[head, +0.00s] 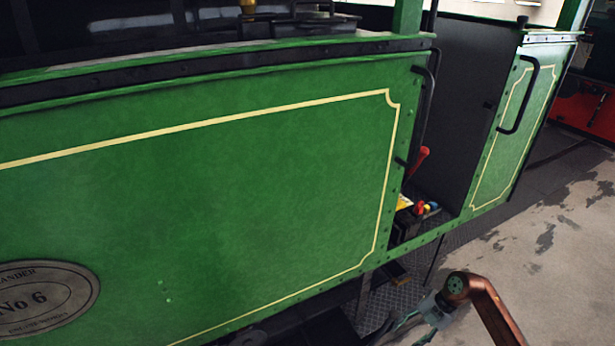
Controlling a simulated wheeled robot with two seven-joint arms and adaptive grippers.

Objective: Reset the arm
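My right arm comes in at the bottom right, with a copper-coloured link and a bent joint. My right gripper (398,328) is at the bottom edge, below the green side panel (230,200) of the tram. It is partly cut off by the frame, and whether its fingers are open or shut is unclear. No object shows in it. My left arm and gripper are not in view.
The tram's doorway, with black handrails (423,105), opens right of the panel. Red, yellow and blue items (422,208) lie inside it. A metal step plate (390,300) is below. Stained concrete floor (540,250) is open at right; a red vehicle (585,105) stands beyond.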

